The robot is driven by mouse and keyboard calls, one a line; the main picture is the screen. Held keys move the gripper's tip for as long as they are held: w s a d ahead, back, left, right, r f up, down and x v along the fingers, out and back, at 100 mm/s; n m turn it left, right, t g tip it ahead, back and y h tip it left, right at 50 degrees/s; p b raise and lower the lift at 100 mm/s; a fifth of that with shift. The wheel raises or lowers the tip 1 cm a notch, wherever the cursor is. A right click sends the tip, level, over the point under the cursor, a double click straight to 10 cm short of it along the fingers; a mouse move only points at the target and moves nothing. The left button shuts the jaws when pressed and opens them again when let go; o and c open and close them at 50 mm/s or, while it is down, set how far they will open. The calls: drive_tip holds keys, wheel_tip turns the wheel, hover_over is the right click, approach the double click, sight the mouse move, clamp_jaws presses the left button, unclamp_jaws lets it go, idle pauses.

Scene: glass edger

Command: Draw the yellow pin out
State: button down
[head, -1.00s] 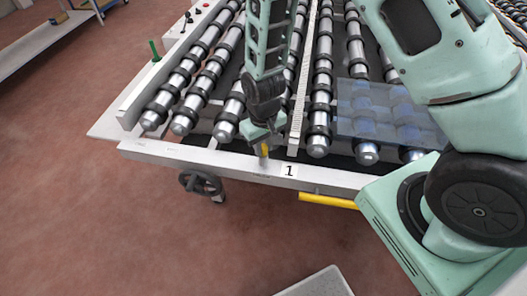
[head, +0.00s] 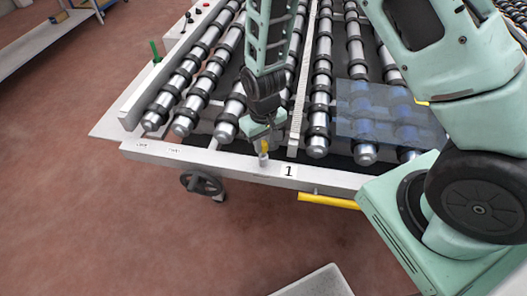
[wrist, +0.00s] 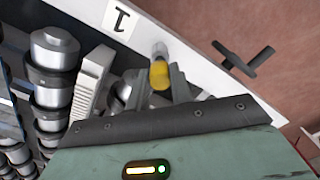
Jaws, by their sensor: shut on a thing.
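The yellow pin (head: 264,147) is upright at the front rail (head: 225,163) of the roller table, just left of the label 1 (head: 289,170). My gripper (head: 263,139) is shut on its yellow top from above. A pale metal shank shows between the yellow part and the rail. I cannot tell whether its lower end is clear of the rail. In the wrist view the pin (wrist: 159,75) sits between the two grey fingers (wrist: 160,84), with its metal part towards the rail.
Rollers (head: 187,117) fill the table behind the rail. A glass sheet (head: 390,112) lies on the rollers at right. A dark handwheel (head: 201,183) and a yellow bar (head: 328,200) are below the front rail. A green peg (head: 154,50) stands at the back left.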

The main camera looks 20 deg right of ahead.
drive_tip(key=shift+r+p, duration=1.45)
drive_tip(key=shift+r, duration=0.6)
drive_tip(key=shift+r+p, duration=1.55)
drive_tip(key=shift+r, duration=0.5)
drive_tip(key=shift+f, duration=0.15)
